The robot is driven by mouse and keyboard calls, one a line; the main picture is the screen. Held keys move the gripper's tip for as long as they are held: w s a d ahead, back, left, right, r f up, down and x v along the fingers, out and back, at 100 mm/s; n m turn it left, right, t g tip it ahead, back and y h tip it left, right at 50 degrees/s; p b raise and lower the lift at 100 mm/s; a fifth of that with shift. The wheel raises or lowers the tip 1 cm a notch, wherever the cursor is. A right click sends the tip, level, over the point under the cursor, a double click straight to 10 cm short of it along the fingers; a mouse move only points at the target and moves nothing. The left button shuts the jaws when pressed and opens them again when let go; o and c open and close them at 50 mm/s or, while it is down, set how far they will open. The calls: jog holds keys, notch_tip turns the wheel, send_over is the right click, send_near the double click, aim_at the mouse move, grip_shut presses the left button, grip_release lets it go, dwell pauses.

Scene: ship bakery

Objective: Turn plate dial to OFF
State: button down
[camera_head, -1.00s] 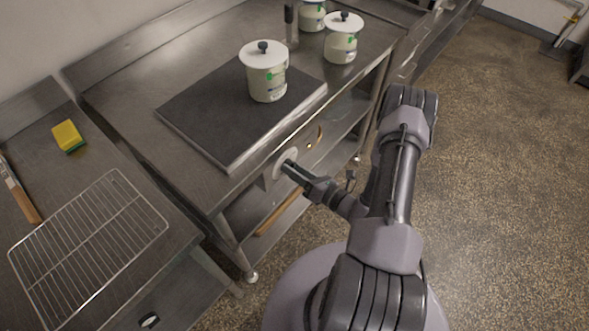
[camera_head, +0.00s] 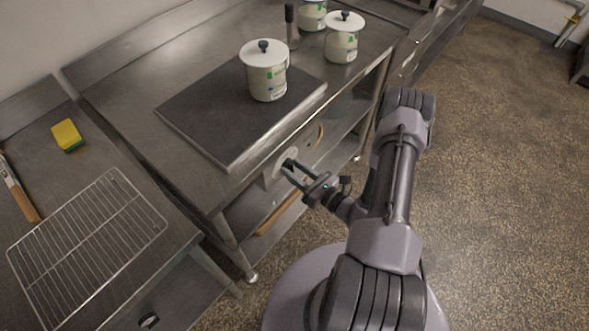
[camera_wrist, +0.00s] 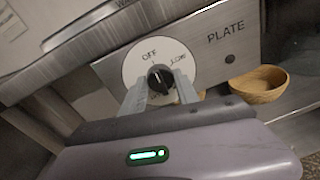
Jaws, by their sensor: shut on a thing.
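The plate dial (camera_wrist: 160,78) is a black knob on a white disc marked OFF and LOW, on a metal panel labelled PLATE. OFF is at the top of the disc and LOW at its upper right. The knob's top points up toward OFF; its exact alignment is hard to tell. In the head view the dial's white disc (camera_head: 284,158) is on the table's front, below the dark plate (camera_head: 205,118). My gripper (camera_head: 288,171) reaches it from the front. In the wrist view my gripper's fingers (camera_wrist: 160,90) are on either side of the knob, shut on it.
A lidded pot (camera_head: 267,78) stands on the dark plate, with more pots behind. A wooden bowl (camera_wrist: 258,84) sits right of the dial, below the panel. A wire rack (camera_head: 88,240) and a sponge (camera_head: 67,135) lie on the left counter. The floor at right is clear.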

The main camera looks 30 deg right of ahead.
jog(key=c, duration=0.9)
grip_release()
jog(key=p+v, duration=0.3)
jog(key=v, duration=1.4)
jog(key=shift+s+d, duration=0.1)
jog(key=shift+s, duration=0.1)
